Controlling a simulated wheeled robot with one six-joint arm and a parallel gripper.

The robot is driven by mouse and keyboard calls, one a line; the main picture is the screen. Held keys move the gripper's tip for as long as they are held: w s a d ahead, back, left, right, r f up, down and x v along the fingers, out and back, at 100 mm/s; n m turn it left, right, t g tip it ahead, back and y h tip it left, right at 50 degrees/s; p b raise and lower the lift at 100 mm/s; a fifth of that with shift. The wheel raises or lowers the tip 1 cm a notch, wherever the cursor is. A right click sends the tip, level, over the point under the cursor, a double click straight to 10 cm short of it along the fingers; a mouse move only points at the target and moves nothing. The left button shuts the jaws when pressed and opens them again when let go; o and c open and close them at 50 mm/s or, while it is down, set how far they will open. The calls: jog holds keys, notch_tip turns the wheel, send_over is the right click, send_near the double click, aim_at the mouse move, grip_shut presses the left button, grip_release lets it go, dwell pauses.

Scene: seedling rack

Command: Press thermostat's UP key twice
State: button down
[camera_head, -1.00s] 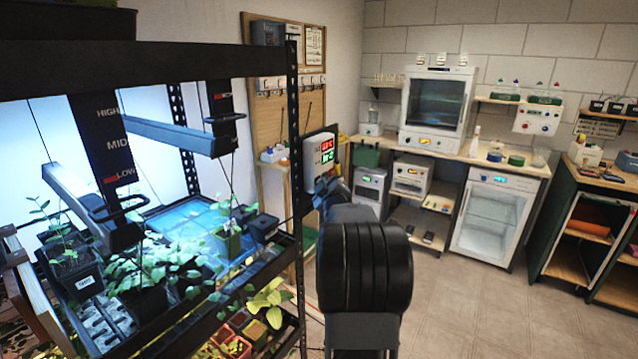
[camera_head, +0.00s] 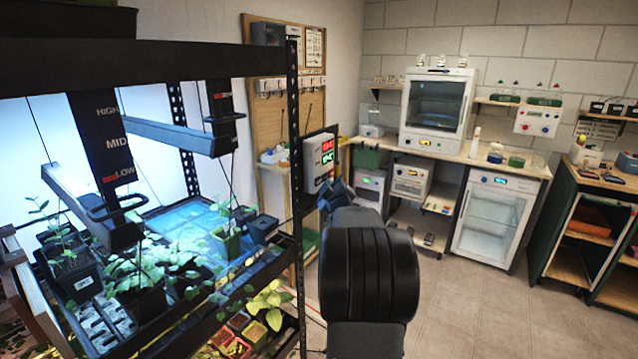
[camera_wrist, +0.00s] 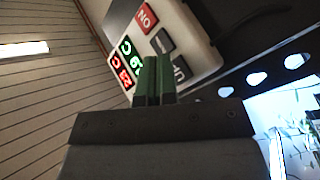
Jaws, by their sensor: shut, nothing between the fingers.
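The thermostat (camera_head: 313,153) is a pale box on the rack post, with a red and a green number display. In the wrist view the thermostat (camera_wrist: 190,22) shows tilted, its displays (camera_wrist: 129,64) at left. A row holds a red key (camera_wrist: 147,17), a dark grey key (camera_wrist: 161,42) and another dark key (camera_wrist: 181,70) by the fingers; I cannot tell which is UP. My gripper (camera_wrist: 153,75) is shut and empty, its green fingertips overlapping the panel's lower edge in view. Contact cannot be told. In the head view my arm hides the fingertips.
The rack's black post (camera_head: 294,200) and plant shelves stand left of my arm. In the wrist view a perforated dark rail (camera_wrist: 262,78) lies right of the fingers. A bench (camera_head: 470,158) with a white incubator (camera_head: 437,139) stands behind. The floor (camera_head: 480,310) at right is clear.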

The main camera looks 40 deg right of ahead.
jog(key=shift+s+d, duration=0.2)
jog(key=shift+s, duration=0.6)
jog(key=shift+s+d, duration=0.2)
jog(key=shift+s, duration=0.65)
jog(key=shift+s+d, duration=0.2)
jog(key=shift+s, duration=0.6)
jog(key=shift+w+f, duration=0.1)
dwell(0.8)
